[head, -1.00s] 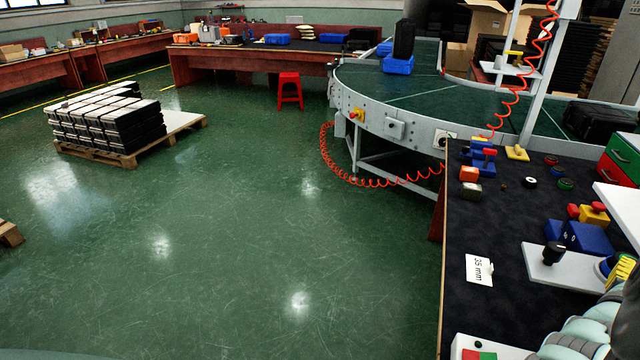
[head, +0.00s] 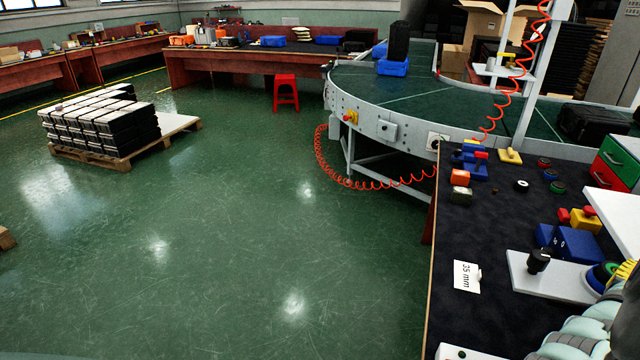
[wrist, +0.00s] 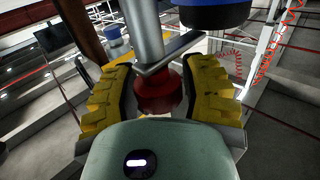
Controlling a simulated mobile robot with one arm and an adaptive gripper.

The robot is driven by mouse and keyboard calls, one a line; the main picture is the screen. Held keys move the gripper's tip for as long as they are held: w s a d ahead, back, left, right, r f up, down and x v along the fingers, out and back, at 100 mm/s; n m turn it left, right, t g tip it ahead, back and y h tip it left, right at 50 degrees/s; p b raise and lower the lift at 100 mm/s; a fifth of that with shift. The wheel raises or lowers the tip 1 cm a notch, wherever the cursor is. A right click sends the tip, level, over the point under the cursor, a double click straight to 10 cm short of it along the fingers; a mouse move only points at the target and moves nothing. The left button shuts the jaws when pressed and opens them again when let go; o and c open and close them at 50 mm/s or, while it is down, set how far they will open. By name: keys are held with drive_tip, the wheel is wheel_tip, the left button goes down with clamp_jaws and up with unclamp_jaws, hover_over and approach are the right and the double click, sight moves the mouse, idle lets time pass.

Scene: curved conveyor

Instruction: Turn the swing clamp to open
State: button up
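In the wrist view, a red cap-like part (wrist: 157,92) sits below a grey metal post (wrist: 141,35) with a flat bracket. It lies between the two yellow ridged fingers of my gripper (wrist: 160,95). The fingers stand wide apart; I cannot tell whether they touch it. In the head view, a light plate (head: 545,278) with an upright black knob (head: 538,261) lies on the dark bench, but I cannot tell for sure which part is the swing clamp.
Blue blocks with red and yellow knobs (head: 577,243) stand behind the plate. A "35 mm" card (head: 466,276) lies on the bench (head: 485,230). A red coiled hose (head: 319,160) hangs by the curved conveyor (head: 375,100).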

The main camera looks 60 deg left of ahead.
clamp_jaws()
drive_tip(key=shift+w+r, duration=0.1)
idle(0.3)
